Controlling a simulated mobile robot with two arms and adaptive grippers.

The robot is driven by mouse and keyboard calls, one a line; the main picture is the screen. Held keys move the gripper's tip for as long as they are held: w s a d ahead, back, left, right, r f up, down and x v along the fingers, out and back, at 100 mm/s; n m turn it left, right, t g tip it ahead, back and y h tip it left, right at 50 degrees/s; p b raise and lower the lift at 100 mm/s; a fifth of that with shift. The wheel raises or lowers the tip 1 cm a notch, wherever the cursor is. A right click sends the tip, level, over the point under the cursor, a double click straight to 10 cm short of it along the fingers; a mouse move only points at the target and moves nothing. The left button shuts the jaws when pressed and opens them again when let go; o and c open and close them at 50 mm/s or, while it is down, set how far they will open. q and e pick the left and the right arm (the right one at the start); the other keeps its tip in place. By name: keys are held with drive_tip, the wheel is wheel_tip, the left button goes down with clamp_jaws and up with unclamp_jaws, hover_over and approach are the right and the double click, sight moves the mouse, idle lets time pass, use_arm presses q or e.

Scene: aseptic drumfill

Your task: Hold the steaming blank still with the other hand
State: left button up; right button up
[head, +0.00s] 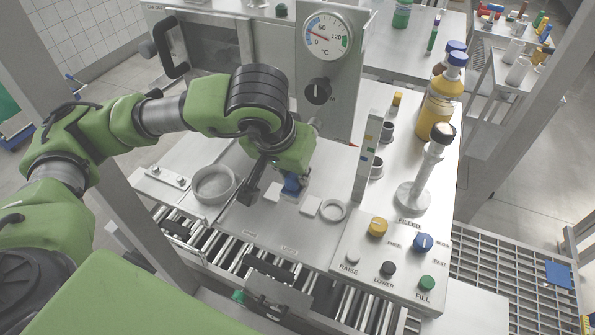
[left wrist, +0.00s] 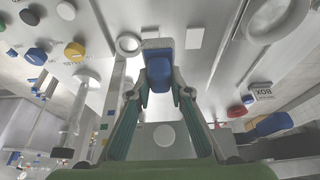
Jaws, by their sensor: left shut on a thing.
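A blue piece, which I take to be the steaming blank (head: 291,184), stands upright on a pale square pad on the steel worktop. It also shows in the left wrist view (left wrist: 161,78), between the fingertips. My left gripper (head: 276,184) reaches down over it from above and is shut on it; the arm hides part of the grip in the head view. In the left wrist view, my left gripper (left wrist: 160,94) has one finger on each side of the blue piece. No steam is visible. My right gripper is not in view.
A round steel cup (head: 214,184) is left of my gripper; a ring (head: 333,210) and white square (head: 311,206) are close on the right. A temperature dial (head: 328,37) stands behind. A button panel (head: 388,252) is front right, with a capped post (head: 427,170) and amber bottle (head: 440,103) beyond.

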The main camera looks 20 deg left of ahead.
use_arm(q)
drive_tip(key=shift+s+a+r, duration=0.1)
drive_tip(key=shift+s+a, duration=0.1)
drive_tip(key=shift+s, duration=0.05)
drive_tip(key=w+d+r+m, duration=0.1)
drive_tip(key=w+d+r, duration=0.4)
drive_tip(key=d+r, duration=0.5)
drive_tip(key=w+d+r+m, duration=0.1)
drive_tip(key=w+d+r, duration=0.4)
drive_tip(key=d+r, duration=0.5)
drive_tip(key=w+d+f+m+h, duration=0.2)
drive_tip(key=w+d, duration=0.3)
drive_tip(key=w, duration=0.3)
drive_tip(key=shift+f+m, duration=0.35)
drive_tip(key=shift+m, duration=0.55)
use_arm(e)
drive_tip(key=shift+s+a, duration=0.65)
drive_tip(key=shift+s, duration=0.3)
use_arm(q)
drive_tip(key=shift+d, duration=0.1)
